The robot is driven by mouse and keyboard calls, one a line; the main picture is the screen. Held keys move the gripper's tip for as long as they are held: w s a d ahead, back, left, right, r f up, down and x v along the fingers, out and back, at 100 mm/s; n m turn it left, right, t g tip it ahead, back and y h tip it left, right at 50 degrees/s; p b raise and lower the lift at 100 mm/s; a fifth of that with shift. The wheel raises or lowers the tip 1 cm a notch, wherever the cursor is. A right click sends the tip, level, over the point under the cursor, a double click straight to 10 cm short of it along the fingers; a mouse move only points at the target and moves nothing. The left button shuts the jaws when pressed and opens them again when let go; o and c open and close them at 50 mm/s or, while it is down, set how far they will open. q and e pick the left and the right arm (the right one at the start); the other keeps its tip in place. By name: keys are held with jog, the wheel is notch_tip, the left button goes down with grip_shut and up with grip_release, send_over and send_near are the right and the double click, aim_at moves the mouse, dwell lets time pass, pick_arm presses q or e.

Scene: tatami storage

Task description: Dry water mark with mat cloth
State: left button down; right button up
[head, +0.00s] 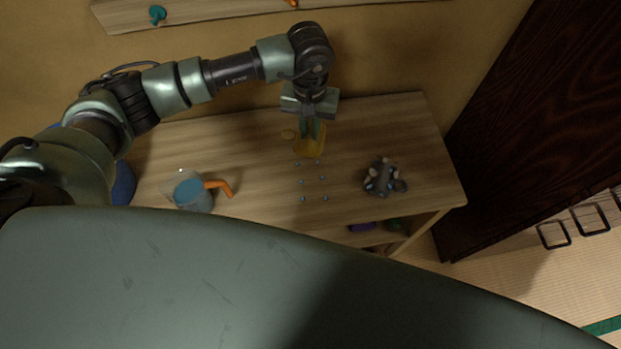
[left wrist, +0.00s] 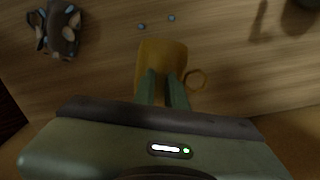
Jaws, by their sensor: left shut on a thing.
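My left gripper (head: 312,133) points down over the wooden bench top, shut on a yellow cloth-like piece (head: 311,147) with a small ring loop at its side. The same yellow piece (left wrist: 162,62) shows in the left wrist view between and beyond my fingers (left wrist: 163,88). I cannot tell whether it touches the wood. The water mark (head: 301,182) shows as several small blue drops in two rows, just in front of the cloth. Two drops (left wrist: 171,18) show beyond the cloth in the left wrist view. My right gripper is not in view.
A bluish jug (head: 191,193) with an orange handle stands left on the bench top (head: 250,170). A dark cluttered bundle (head: 381,178) lies to the right of the drops. Purple (head: 362,227) and green (head: 398,224) things sit below. A dark wooden panel (head: 520,130) stands at right.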

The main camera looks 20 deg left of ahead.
pick_arm(q)
jog(key=a+p, duration=0.1)
jog(key=p, duration=0.2)
jog(key=shift+s+r+p, duration=0.3)
jog(key=shift+s, duration=0.1)
jog(key=shift+s+a+f, duration=0.1)
jog(key=shift+a+f, duration=0.05)
jog(key=shift+a, duration=0.05)
jog(key=shift+f, duration=0.25)
notch_tip(320, 180, down, 6)
jog(key=b, duration=0.3)
jog(key=shift+r, duration=0.3)
jog(key=shift+f+b, duration=1.35)
jog(key=shift+f, duration=0.05)
jog(key=shift+r, duration=0.1)
